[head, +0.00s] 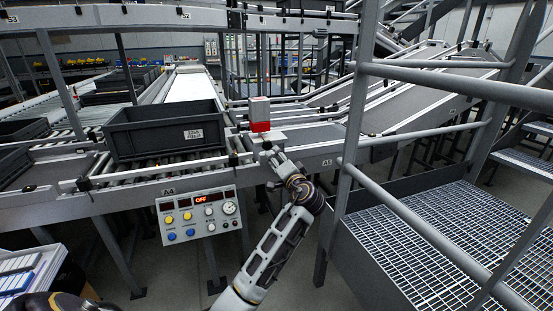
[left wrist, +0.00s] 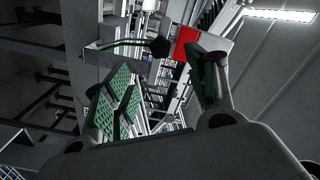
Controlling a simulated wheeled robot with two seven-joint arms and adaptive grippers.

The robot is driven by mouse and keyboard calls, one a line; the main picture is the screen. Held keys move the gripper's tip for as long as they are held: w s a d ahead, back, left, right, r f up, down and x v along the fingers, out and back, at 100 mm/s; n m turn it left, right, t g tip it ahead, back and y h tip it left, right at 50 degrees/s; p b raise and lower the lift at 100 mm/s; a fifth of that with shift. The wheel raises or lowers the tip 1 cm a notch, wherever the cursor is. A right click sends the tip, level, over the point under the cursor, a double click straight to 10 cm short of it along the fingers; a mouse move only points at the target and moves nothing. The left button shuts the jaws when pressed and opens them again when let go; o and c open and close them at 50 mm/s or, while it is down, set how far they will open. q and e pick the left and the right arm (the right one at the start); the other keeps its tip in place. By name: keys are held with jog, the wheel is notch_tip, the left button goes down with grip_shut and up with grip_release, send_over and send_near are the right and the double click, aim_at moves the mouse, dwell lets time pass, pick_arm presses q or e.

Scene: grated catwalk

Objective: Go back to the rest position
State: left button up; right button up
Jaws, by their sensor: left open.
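My left arm rises from the bottom middle of the head view. Its gripper (head: 272,155) is at the conveyor's front edge, just below a red-and-white box-shaped item (head: 260,115). In the left wrist view the green-padded fingers (left wrist: 160,82) are spread apart with nothing held between them. A red patch (left wrist: 185,43) shows beyond the fingers, close to the right one in the picture. My right gripper is not in view.
A dark grey crate (head: 165,135) sits on the roller conveyor, left of the gripper. A control panel (head: 198,214) reading OFF hangs below the conveyor. Grey railings (head: 349,150) and a grated walkway (head: 425,235) stand close on the right of the arm.

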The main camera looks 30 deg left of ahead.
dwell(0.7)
pick_arm(q)
jog(key=d+f+h, duration=0.7)
jog(key=d+h, duration=0.2)
jog(key=d, duration=0.1)
jog(key=s+d+f+g+h, duration=0.2)
jog(key=s+d+f+h, duration=0.4)
jog(key=f, duration=0.6)
jog(key=s+d+f+g, duration=0.1)
jog(key=s+f+g, duration=0.2)
jog(key=s+f, duration=0.9)
jog(key=s+d+f+g+p, duration=0.1)
jog(key=s+f+g, duration=0.3)
jog(key=s+f, duration=0.9)
jog(key=s+d, duration=0.1)
jog(key=s, duration=0.4)
jog(key=shift+s+f+m, duration=0.25)
jog(key=shift+s+m, duration=0.05)
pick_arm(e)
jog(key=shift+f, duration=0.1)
pick_arm(q)
jog(key=shift+f, duration=0.15)
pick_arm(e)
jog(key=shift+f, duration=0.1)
